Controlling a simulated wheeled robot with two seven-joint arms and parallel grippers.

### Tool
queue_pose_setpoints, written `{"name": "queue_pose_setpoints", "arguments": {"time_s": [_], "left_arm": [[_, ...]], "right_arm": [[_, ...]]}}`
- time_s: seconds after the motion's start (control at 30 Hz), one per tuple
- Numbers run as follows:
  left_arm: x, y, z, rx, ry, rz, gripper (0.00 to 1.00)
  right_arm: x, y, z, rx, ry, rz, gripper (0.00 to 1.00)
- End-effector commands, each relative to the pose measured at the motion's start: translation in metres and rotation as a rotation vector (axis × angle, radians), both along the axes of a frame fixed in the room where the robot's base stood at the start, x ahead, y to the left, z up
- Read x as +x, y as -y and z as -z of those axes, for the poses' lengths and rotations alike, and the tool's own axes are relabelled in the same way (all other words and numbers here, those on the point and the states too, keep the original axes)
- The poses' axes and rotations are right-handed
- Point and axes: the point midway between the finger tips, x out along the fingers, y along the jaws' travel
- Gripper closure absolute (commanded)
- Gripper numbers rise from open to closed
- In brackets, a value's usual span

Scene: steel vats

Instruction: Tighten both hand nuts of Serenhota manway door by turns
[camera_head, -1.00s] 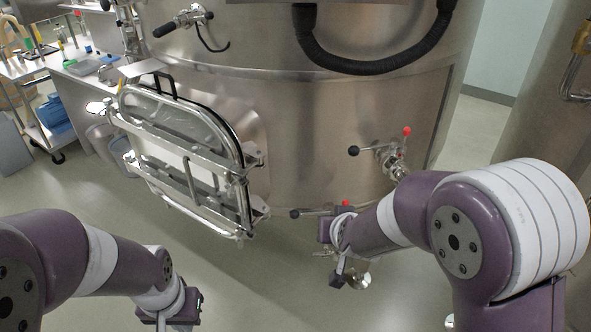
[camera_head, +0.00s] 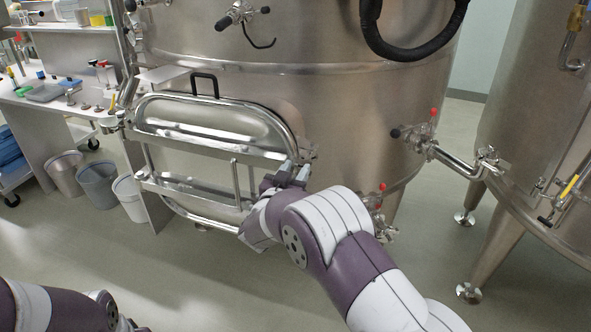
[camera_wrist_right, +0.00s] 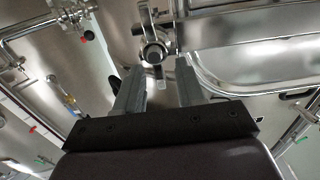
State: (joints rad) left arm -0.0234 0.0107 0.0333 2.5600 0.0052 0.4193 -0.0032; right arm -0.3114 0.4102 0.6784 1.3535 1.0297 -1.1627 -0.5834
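The steel manway door (camera_head: 205,118) lies against the front of the large vat, with a black handle on its top edge. My right gripper (camera_head: 293,173) is at the door's right edge. In the right wrist view its two fingers (camera_wrist_right: 158,88) are apart with nothing between them. A round steel hand nut (camera_wrist_right: 153,52) sits just beyond the fingertips, in line with the gap. In the head view the upper fastening (camera_head: 308,150) is just above the fingertips. I cannot make out a second hand nut; my right arm covers the door's lower right corner. Only part of my left arm shows at bottom left.
A valve with red and black knobs (camera_head: 425,137) sticks out right of the door. A lower valve (camera_head: 383,215) is close to my right arm. Another vat (camera_head: 540,130) stands at right. Buckets (camera_head: 97,182) and a bench stand at left. The floor in front is clear.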

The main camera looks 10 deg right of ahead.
Motion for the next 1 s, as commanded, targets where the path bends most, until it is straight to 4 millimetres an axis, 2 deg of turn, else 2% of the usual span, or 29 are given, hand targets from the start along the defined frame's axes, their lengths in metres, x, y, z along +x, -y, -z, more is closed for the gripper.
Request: {"name": "queue_pose_setpoints", "arguments": {"time_s": [0.3, 0.37, 0.4, 0.43, 0.77, 1.0], "left_arm": [[0.0, 0.0, 0.0, 0.0, 0.0, 0.0, 1.0], [0.0, 0.0, 0.0, 0.0, 0.0, 0.0, 1.0], [0.0, 0.0, 0.0, 0.0, 0.0, 0.0, 1.0], [0.0, 0.0, 0.0, 0.0, 0.0, 0.0, 1.0], [0.0, 0.0, 0.003, 0.0, 0.0, 0.0, 1.0], [0.0, 0.0, 0.017, 0.0, 0.0, 0.0, 1.0]], "right_arm": [[0.005, 0.003, 0.0, 0.001, -0.001, -0.001, 0.62], [0.004, 0.003, 0.0, 0.001, -0.001, -0.001, 0.81], [0.004, 0.003, 0.0, 0.001, -0.001, -0.001, 0.94], [0.004, 0.003, 0.0, 0.001, -0.001, -0.001, 1.0], [0.004, 0.003, 0.001, 0.018, 0.011, -0.001, 1.0], [0.003, 0.006, 0.004, 0.114, 0.078, 0.0, 1.0]]}}
